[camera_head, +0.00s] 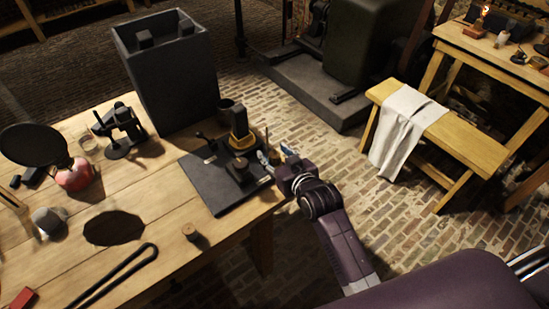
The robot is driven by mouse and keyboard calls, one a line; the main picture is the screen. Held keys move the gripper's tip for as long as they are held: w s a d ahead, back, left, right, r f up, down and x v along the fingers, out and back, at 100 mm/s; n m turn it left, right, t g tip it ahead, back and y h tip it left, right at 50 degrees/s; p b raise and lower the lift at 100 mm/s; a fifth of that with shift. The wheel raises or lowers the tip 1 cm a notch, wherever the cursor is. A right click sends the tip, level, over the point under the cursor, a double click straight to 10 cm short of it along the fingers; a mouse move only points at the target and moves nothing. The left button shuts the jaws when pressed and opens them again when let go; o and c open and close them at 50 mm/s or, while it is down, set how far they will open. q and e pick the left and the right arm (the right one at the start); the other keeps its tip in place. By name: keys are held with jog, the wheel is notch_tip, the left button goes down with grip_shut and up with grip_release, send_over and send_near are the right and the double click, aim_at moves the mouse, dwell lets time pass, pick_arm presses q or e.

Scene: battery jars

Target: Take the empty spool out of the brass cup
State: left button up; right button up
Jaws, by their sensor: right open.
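On a dark slab (209,187) at the table's right edge stands a black block with a yellow, brass-coloured ring (242,141) around its base. Just in front of it is a low dark round piece with a brown top (239,167). I cannot tell for certain which piece is the brass cup or whether a spool sits in it. A small tan cylinder (190,232) stands on the wood near the front edge. My right gripper (268,159) is open, at the slab's right side, close to these pieces. Contact is unclear. My left gripper is out of view.
A tall grey bin (170,85) stands behind the slab, with a dark cup (226,108) beside it. A black stand (122,130), red-based lamp (74,177) and black tongs (115,277) are to the left. A bench (450,137) stands at right.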

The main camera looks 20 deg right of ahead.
jog(key=shift+c, duration=0.6)
jog(key=c, duration=0.9)
jog(key=shift+r, duration=0.1)
jog(key=shift+c, duration=0.2)
